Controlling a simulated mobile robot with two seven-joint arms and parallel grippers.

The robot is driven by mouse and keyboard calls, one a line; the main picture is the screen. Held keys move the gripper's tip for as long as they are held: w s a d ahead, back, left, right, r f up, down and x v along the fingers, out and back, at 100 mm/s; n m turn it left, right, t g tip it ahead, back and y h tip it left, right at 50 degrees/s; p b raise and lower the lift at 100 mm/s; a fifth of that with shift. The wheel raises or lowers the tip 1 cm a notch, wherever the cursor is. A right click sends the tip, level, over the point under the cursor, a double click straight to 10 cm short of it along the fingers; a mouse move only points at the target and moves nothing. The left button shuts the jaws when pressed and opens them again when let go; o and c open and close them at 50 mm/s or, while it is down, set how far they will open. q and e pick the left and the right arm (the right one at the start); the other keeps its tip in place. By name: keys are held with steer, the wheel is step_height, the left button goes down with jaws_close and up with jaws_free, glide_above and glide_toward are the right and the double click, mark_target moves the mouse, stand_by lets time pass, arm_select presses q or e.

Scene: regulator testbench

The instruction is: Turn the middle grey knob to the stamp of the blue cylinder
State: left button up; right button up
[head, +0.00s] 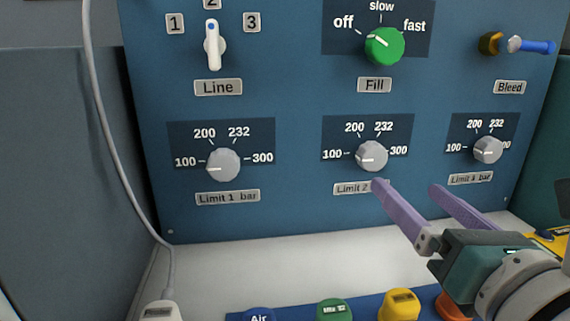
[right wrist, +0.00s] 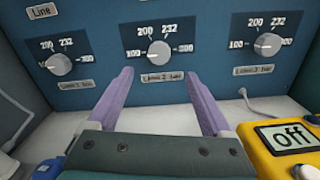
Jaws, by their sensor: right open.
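The middle grey knob (head: 371,156) is on the lower row of the blue panel, above the plate "Limit 2". Its white mark points left, close to the 100; the scale also reads 200, 232 and 300. In the right wrist view the knob (right wrist: 158,54) lies ahead, between the finger lines. My right gripper (head: 407,188) is open and empty, below and to the right of the knob, apart from it. My left gripper is not in view.
Similar grey knobs stand left (head: 223,165) and right (head: 488,150). Above are a white Line lever (head: 213,45), a green Fill knob (head: 385,46) and a Bleed valve (head: 515,44). Green (head: 334,310) and yellow (head: 400,305) tops stand in front. A yellow box (right wrist: 262,150) displays "off".

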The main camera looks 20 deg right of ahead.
mark_target(375, 159)
steer(key=p+x, duration=0.1)
steer(key=x, duration=0.6)
steer(key=shift+w+r, duration=0.1)
steer(key=shift+w, duration=0.15)
steer(key=shift+w+d, duration=0.15)
steer(key=shift+w, duration=0.55)
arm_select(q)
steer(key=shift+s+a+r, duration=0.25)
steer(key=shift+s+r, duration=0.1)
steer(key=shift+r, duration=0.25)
arm_select(e)
steer(key=shift+c, duration=0.2)
jaws_close()
